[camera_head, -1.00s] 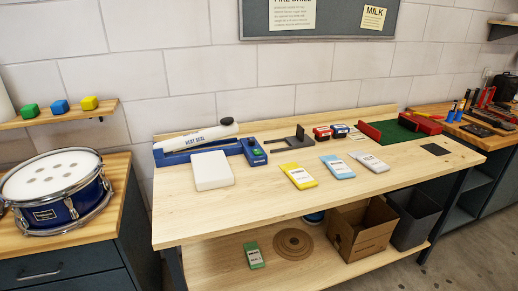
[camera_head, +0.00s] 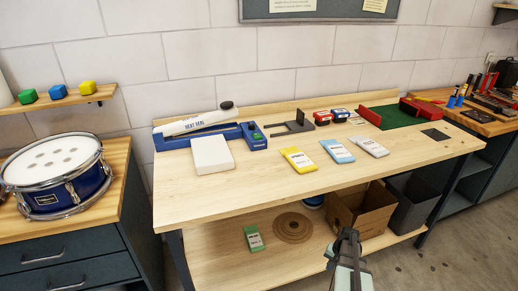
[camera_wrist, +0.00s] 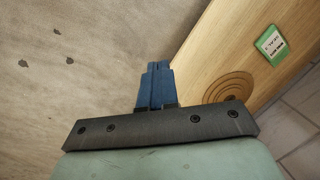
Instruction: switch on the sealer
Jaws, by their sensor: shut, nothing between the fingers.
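The heat sealer (camera_head: 197,128) stands at the back left of the bench. It has a blue base and a white arm marked "HEAT SEAL", with a black knob at its end. A blue control box (camera_head: 254,136) with a small green part joins its right end; whether its switch is on is too small to tell. My gripper (camera_head: 350,237) is low in front of the bench at the right, well apart from the sealer. In the wrist view my gripper (camera_wrist: 155,80) has its blue fingers shut together with nothing between them, above the floor beside the lower shelf.
A white block (camera_head: 212,154) lies in front of the sealer. Yellow (camera_head: 299,160), blue (camera_head: 337,151) and white (camera_head: 370,146) packets lie along the bench. A cardboard box (camera_head: 362,208) stands on the lower shelf with a green packet (camera_head: 254,238). The bench's front left is clear.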

